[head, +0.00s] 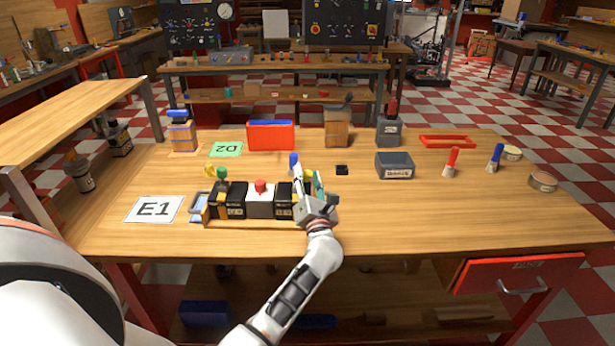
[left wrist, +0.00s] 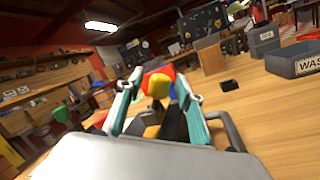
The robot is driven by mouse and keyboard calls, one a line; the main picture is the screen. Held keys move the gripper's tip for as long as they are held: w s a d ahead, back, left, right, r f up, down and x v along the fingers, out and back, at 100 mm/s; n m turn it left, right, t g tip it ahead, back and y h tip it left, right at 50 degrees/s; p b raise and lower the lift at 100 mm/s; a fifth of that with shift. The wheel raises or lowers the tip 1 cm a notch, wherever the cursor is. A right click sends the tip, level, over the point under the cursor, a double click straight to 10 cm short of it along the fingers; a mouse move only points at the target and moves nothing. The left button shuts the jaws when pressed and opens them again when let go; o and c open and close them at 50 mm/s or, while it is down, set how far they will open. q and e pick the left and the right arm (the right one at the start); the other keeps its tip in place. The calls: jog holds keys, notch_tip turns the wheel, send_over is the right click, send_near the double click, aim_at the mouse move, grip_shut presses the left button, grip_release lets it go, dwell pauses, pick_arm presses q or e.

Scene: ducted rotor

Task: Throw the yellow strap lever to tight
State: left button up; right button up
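A row of black and white blocks with a red button (head: 260,186) stands on the table at centre left. A small yellow piece (head: 308,173) shows just behind my left gripper (head: 307,190), at the row's right end. Another yellow piece (head: 210,170) sits at the left end beside a green knob (head: 222,172). I cannot tell which is the strap lever. In the left wrist view, the teal fingertips of my left gripper (left wrist: 155,98) are apart, with yellow and red parts (left wrist: 157,84) showing between or beyond them. Contact cannot be made out. My right gripper is not in view.
A blue-tipped post (head: 293,163) stands close behind the gripper. A grey bin (head: 395,165) and a small black block (head: 342,170) are to its right. An E1 card (head: 154,209) lies at left. The table's front right is clear.

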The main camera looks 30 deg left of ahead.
pick_arm(q)
jog(key=v, duration=1.2)
jog(key=s+d+f+m+t+h, duration=0.2)
jog(key=s+d+f+m+h, duration=0.4)
jog(key=m, duration=0.7)
jog(key=s+d+f+m+t+h, duration=0.1)
jog(key=s+d+f+m+h, duration=0.3)
jog(key=m+h, duration=0.6)
jog(key=s+d+f+m+g, duration=0.1)
jog(key=s+f+m+g, duration=0.7)
jog(key=s+f+m, duration=0.8)
jog(key=shift+s+d+m, duration=0.35)
jog(key=shift+d+m, duration=0.05)
jog(key=shift+m, duration=0.5)
jog(key=shift+s+a+f+y, duration=0.1)
jog(key=shift+s+f+y, duration=0.05)
jog(key=shift+s+y, duration=0.15)
jog(key=shift+c, duration=0.4)
